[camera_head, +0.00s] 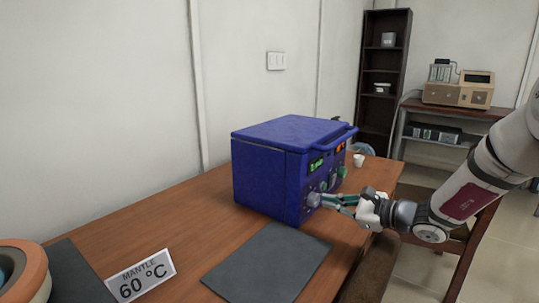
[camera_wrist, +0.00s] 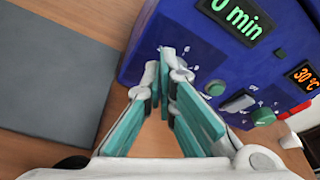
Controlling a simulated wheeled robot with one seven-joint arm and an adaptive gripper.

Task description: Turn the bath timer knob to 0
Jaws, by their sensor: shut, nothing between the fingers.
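The blue bath (camera_head: 262,178) stands on the wooden table. In the wrist view (camera_wrist: 170,35) its green display (camera_wrist: 243,22) reads "0 min", with the upper left cut off, so I cannot tell whether another digit precedes it. My gripper (camera_head: 322,199) is at the lower left of the front panel.
An orange "30 °C" display (camera_wrist: 303,75), a second green knob (camera_wrist: 263,117) and a grey switch (camera_wrist: 238,101) lie to the right on the panel. A dark mat (camera_head: 268,261) lies before the bath. A "MANTLE 60 °C" sign (camera_head: 140,276) and a heating mantle (camera_head: 25,270) stand front left.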

